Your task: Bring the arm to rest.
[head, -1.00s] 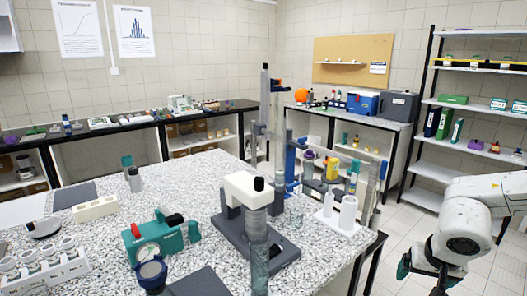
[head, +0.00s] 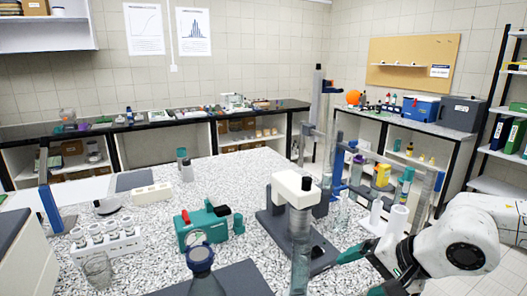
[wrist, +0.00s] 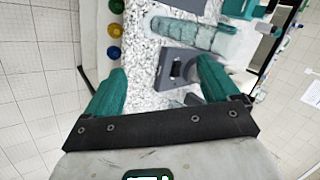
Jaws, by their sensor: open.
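My white arm (head: 465,243) reaches in from the right in the head view, bent at a rounded joint. My gripper (head: 358,272) is low at the right front of the speckled bench, with its teal fingers spread. In the wrist view my gripper (wrist: 160,80) is also open, with a wide gap and nothing between its two teal fingers. A dark grey base (wrist: 181,68) shows beyond the gap, apart from the fingers.
The speckled bench (head: 130,225) holds a white-topped device on a grey base (head: 270,228), a teal instrument (head: 207,226) and a vial rack (head: 105,245). White cylinders (head: 396,220) stand close behind my gripper. Floor shows right of the bench.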

